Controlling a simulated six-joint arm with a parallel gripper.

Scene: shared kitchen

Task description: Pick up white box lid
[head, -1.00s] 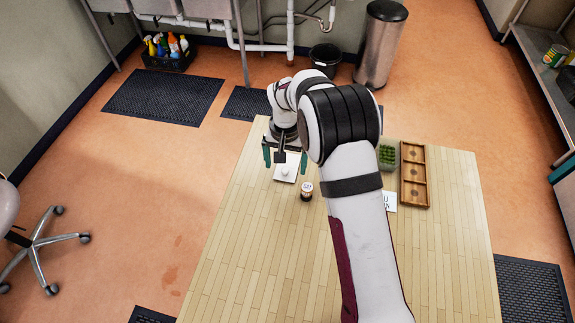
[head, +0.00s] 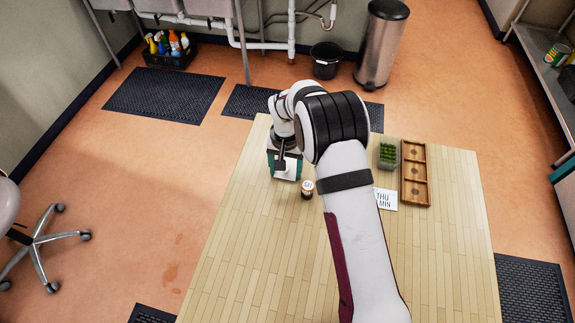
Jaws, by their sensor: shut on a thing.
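The white box lid (head: 287,175) is at the far left part of the wooden table, partly hidden by my gripper. My gripper (head: 285,166) is directly over it, pointing down, with its teal fingers closed in around the lid. It is shut on the lid. The exact contact is hidden by the gripper body, and I cannot tell whether the lid is raised. Any box under the lid cannot be made out.
A small dark jar with a white top (head: 307,190) stands close to the right of the lid. A white card (head: 384,199), a green-filled container (head: 388,154) and a wooden compartment tray (head: 427,175) are further right. The front left of the table (head: 250,260) is clear.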

